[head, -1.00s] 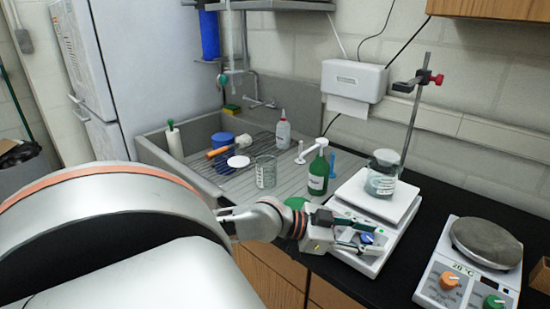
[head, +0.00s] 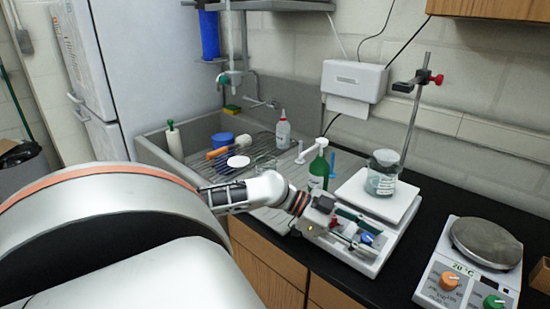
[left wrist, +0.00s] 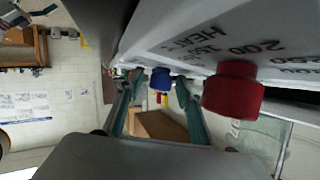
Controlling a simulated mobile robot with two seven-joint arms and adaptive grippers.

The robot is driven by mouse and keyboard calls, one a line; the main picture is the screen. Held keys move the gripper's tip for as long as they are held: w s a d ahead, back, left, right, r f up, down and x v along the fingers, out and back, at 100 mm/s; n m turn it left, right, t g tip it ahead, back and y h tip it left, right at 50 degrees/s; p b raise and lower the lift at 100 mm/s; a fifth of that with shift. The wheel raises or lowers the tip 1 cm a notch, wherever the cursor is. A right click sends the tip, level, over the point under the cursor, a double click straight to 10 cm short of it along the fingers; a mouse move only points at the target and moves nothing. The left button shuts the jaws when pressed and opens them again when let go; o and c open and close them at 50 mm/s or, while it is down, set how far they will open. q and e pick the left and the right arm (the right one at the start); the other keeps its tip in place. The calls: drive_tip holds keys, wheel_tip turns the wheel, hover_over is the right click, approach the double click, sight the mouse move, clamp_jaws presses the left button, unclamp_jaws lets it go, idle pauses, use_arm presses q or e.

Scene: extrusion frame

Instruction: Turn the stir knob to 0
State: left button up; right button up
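The white hotplate stirrer (head: 398,228) stands on the black counter with a blue knob (head: 366,238) and a red knob (head: 335,223) on its front. In the left wrist view, the blue knob (left wrist: 160,79) lies between the fingertips, and the red knob (left wrist: 233,88) is right of the fingers. "HEAT" and numbers show above the red knob; I cannot read a label for the blue one. My left gripper (head: 358,236) is open at the hotplate's front, its fingers (left wrist: 158,92) either side of the blue knob. I cannot tell whether they touch it. My right gripper is out of view.
A green bottle (head: 318,170) stands close behind the left gripper. A second heater (head: 450,285) with orange and green knobs is at right. A clamp stand (head: 413,115) rises behind. The sink (head: 165,165) is left.

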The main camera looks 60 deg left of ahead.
use_arm(q)
drive_tip(key=shift+m+g, duration=0.3)
drive_tip(key=shift+m, duration=0.1)
